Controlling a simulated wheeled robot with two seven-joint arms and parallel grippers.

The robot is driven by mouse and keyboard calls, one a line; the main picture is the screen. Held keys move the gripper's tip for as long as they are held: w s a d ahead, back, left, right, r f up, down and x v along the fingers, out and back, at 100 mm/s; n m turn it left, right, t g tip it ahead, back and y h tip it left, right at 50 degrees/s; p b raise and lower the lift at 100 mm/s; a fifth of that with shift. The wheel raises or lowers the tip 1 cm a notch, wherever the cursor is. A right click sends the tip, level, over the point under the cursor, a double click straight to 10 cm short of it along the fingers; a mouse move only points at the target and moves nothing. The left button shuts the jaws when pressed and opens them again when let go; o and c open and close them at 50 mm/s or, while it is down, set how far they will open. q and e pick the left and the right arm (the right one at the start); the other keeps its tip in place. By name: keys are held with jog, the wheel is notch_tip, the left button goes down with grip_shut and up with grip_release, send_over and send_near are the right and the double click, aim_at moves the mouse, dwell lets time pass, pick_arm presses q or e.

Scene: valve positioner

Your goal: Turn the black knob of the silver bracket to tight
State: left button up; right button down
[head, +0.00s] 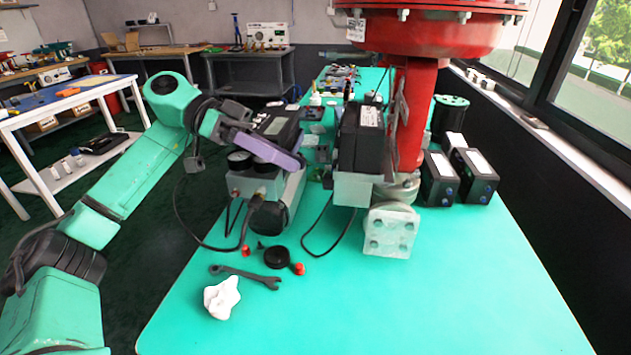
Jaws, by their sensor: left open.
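A silver block-like bracket (262,186) with two round gauges on top stands on the green table at centre left, under a black box (275,125). A dark round knob-like part (268,218) shows at its lower front; I cannot tell which way it is turned. My left gripper (268,150), with purple parts, is open above the bracket and overlaps its top and the box in the picture. Its fingertips are hard to make out, and I see no clear contact with the knob. My right gripper is out of view.
A red valve actuator (408,115) with a second black box (362,140) stands right of the bracket. A wrench (245,275), a black disc (277,257), red caps and a white cloth (222,298) lie in front. The table's right front is clear.

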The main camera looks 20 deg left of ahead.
aim_at(329, 182)
pick_arm(q)
jog(key=shift+x, duration=2.3)
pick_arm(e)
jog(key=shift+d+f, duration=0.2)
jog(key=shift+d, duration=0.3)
pick_arm(q)
grip_shut()
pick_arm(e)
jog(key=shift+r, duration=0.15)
pick_arm(q)
jog(key=m+t, duration=0.1)
jog(key=m+t+b, duration=0.1)
jog(key=m, duration=0.1)
jog(key=m+t+y+b, duration=0.1)
jog(key=shift+s+m, duration=0.3)
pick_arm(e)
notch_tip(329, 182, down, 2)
